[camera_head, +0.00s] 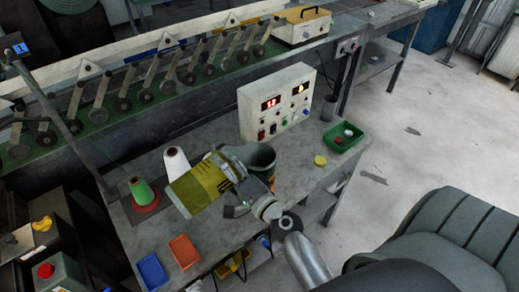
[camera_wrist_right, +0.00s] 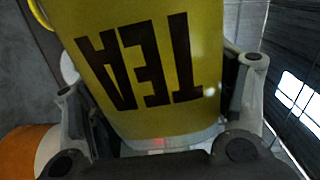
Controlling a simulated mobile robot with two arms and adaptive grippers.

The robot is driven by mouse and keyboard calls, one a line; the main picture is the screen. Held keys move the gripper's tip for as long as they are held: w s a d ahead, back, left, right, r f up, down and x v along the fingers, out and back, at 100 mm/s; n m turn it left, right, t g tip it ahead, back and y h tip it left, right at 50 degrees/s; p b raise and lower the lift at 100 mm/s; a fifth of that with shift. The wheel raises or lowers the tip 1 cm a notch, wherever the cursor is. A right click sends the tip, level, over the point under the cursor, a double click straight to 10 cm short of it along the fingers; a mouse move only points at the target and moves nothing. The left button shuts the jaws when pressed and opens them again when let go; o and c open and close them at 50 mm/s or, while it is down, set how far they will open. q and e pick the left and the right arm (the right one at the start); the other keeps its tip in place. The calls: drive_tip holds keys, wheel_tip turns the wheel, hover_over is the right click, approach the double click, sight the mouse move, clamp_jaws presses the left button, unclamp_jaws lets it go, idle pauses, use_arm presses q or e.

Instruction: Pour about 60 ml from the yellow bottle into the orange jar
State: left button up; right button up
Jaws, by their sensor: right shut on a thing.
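The yellow bottle (camera_head: 203,184) is held tilted above the bench, with dark bands around it. In the right wrist view the bottle (camera_wrist_right: 145,70) fills the middle, its black TEA lettering upside down. My right gripper (camera_head: 236,188) is shut on it; the fingers also show on both sides in the right wrist view (camera_wrist_right: 165,110). I cannot make out an orange jar in the head view. A rounded orange surface (camera_wrist_right: 20,152) shows at lower left in the right wrist view; I cannot tell whether it is the jar. No liquid stream is visible. My left gripper is out of view.
A dark container (camera_head: 264,160) stands just right of the bottle. A control box (camera_head: 277,101) stands behind it. A yellow lid (camera_head: 320,160) and a green tray (camera_head: 345,138) lie to the right. Thread cones (camera_head: 177,163), an orange tray (camera_head: 184,251) and a blue tray (camera_head: 152,271) are at left.

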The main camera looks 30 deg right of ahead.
sight(213, 150)
drive_tip(key=shift+r+m+p, duration=0.6)
drive_tip(key=shift+r+m, duration=0.2)
drive_tip(key=shift+d+r+m+p, duration=0.3)
drive_tip(key=shift+r+m+p, duration=0.7)
drive_tip(key=shift+p, duration=0.15)
drive_tip(key=shift+a, duration=0.55)
drive_tip(key=shift+r+m+p, duration=0.25)
drive_tip(key=shift+m+p, duration=0.15)
drive_tip(key=shift+m, duration=0.1)
idle(1.2)
